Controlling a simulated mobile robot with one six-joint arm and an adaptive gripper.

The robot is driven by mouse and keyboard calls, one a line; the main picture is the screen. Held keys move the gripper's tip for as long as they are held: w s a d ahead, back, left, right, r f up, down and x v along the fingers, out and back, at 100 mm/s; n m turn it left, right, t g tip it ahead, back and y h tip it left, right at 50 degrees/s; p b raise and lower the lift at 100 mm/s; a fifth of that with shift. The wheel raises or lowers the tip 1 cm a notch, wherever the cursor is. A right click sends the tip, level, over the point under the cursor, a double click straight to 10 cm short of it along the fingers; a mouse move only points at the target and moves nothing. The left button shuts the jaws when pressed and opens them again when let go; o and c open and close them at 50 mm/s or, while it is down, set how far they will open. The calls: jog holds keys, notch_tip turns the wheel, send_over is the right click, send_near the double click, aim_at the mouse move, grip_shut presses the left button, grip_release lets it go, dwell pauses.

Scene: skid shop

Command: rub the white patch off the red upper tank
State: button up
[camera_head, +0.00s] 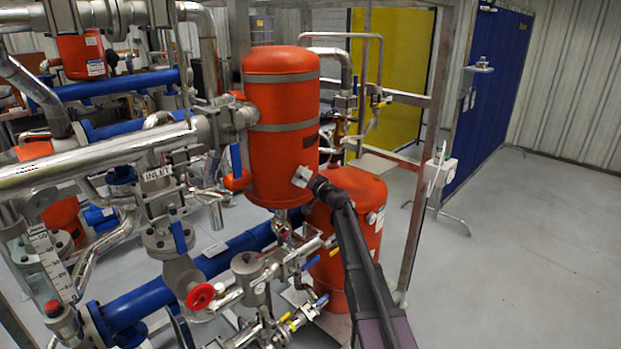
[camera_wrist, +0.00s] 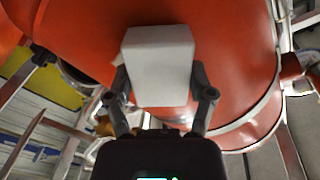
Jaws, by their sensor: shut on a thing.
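The red upper tank (camera_head: 282,110) is an upright cylinder with grey bands, left of my arm in the head view. Its red surface (camera_wrist: 235,60) fills much of the wrist view. My gripper (camera_head: 311,183) is at the lower right of this tank. It is shut on a pale grey-white block (camera_wrist: 160,65), with one finger on each side. The block also shows as a small white shape (camera_head: 302,176) against the tank in the head view. I cannot tell whether it touches the tank. No white patch shows clearly; the block covers part of the surface.
A second red tank (camera_head: 350,225) stands lower, behind my arm. Steel pipes (camera_head: 95,160), blue pipes (camera_head: 150,300) and valves crowd the left. A metal frame post (camera_head: 425,150) rises at the right. The grey floor (camera_head: 530,250) further right is open.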

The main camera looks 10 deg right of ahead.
jog(key=shift+s+a, duration=0.2)
jog(key=shift+a, duration=0.15)
jog(key=shift+s, duration=0.1)
jog(key=shift+v, duration=3)
jog(key=shift+d, duration=0.1)
jog(key=v, duration=0.3)
jog(key=shift+w, duration=0.25)
jog(key=x, duration=0.6)
jog(key=shift+w+a, duration=0.2)
jog(key=shift+a, duration=0.1)
